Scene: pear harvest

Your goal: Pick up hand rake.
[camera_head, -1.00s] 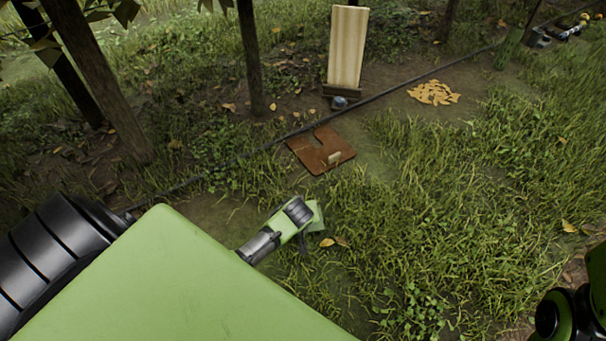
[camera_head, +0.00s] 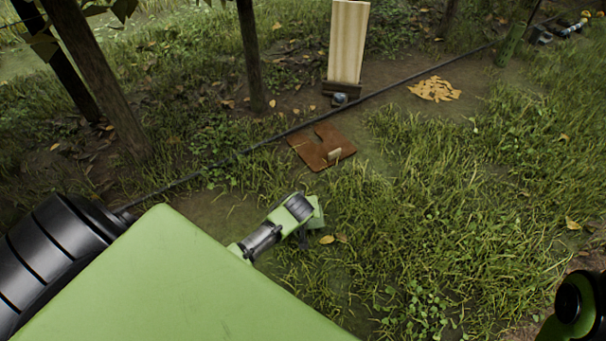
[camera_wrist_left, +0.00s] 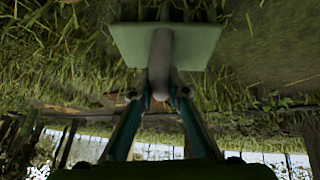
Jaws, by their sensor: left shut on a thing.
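The hand rake shows in the left wrist view, with a wide green head (camera_wrist_left: 195,47) at the top and a grey-brown round handle (camera_wrist_left: 161,58) running down from it. My left gripper (camera_wrist_left: 161,84) has its two dark fingers closed on both sides of the handle. The rake's tines are mostly hidden among the grass at the top edge. In the head view, part of my left arm is over the grass at lower centre, and I cannot clearly tell the rake from it there. My right gripper is out of view; only part of my right arm shows at the lower right edge.
A brown board with a slot (camera_head: 322,147) lies on bare ground. A pale upright plank (camera_head: 347,42) stands behind it, near a dark cable (camera_head: 385,92) across the ground. Thin trunks (camera_head: 251,55) stand at left. A yellow leaf pile (camera_head: 435,89) lies at right. Open grass fills the right.

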